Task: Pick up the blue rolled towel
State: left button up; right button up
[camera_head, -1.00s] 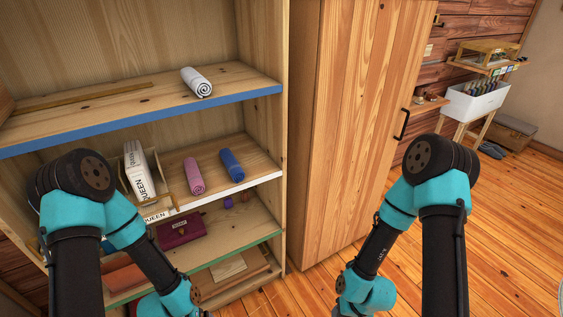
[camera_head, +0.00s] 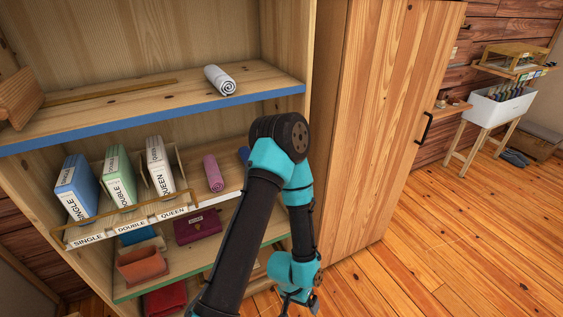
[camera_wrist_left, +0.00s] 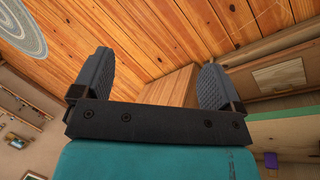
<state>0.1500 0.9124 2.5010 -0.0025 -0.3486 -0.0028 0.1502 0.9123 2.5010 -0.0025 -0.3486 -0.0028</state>
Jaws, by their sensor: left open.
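The blue rolled towel (camera_head: 243,154) lies on the white-edged middle shelf, to the right of the pink rolled towel (camera_head: 213,172). Most of the blue towel is hidden behind my left arm in the head view; only a small part shows. My left gripper (camera_head: 300,301) hangs low in front of the cabinet, below and to the right of the towel and apart from it. In the left wrist view the left gripper (camera_wrist_left: 152,82) is open, with nothing between its fingers. The towel does not show there. My right gripper is not in view.
A white rolled towel (camera_head: 220,80) lies on the blue-edged upper shelf (camera_head: 130,117). Labelled boxes stand in an organiser (camera_head: 125,216) left of the pink towel. A maroon purse (camera_head: 197,226) sits below.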

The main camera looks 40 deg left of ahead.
pick_arm(q)
jog(key=shift+w+d, duration=0.2)
jog(key=shift+d, duration=0.1)
jog(key=shift+w, duration=0.1)
